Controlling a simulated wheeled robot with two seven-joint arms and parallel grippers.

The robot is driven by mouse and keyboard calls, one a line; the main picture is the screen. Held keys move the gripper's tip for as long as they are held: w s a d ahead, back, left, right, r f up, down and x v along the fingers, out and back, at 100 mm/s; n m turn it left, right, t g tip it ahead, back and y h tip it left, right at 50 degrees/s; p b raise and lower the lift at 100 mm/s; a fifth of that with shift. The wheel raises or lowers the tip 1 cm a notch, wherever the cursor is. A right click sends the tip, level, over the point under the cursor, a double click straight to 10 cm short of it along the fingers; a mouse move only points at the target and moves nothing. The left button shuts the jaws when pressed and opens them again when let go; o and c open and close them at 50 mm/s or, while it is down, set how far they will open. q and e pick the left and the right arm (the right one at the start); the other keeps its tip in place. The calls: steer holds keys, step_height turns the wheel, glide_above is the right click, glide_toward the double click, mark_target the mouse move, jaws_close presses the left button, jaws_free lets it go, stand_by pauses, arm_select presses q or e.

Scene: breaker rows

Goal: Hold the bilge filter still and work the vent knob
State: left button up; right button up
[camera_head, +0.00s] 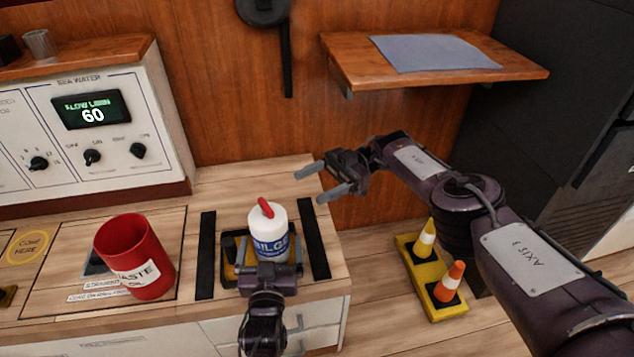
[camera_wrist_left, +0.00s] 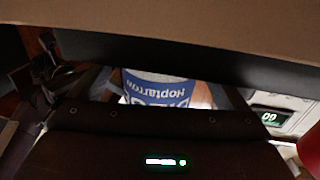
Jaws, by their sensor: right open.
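The bilge filter (camera_head: 268,222) is a white canister with a blue label, upright in a dark tray (camera_head: 229,246) on the counter. Its red vent knob (camera_head: 266,207) is on top. My left gripper (camera_head: 269,252) is low at the filter's near side, with one finger on each side of the body. It looks open, with narrow gaps beside the filter. The filter's label (camera_wrist_left: 158,88) shows between the fingers in the left wrist view. My right gripper (camera_head: 322,182) is open and empty, above and right of the filter, apart from the knob.
A red waste cup (camera_head: 134,257) stands left of the filter. Black strips (camera_head: 205,255) flank the tray. A control panel (camera_head: 95,125) reading 60 stands behind left. A wooden shelf (camera_head: 510,72) with a grey cloth (camera_head: 432,53) overhangs back right. Small cones (camera_head: 449,282) stand on the floor.

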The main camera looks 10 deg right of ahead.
arm_select(q)
steer(key=shift+s, duration=0.1)
steer(key=s+a, duration=0.2)
steer(key=s, duration=0.9)
steer(key=shift+s, duration=0.35)
steer(key=shift+s, duration=0.1)
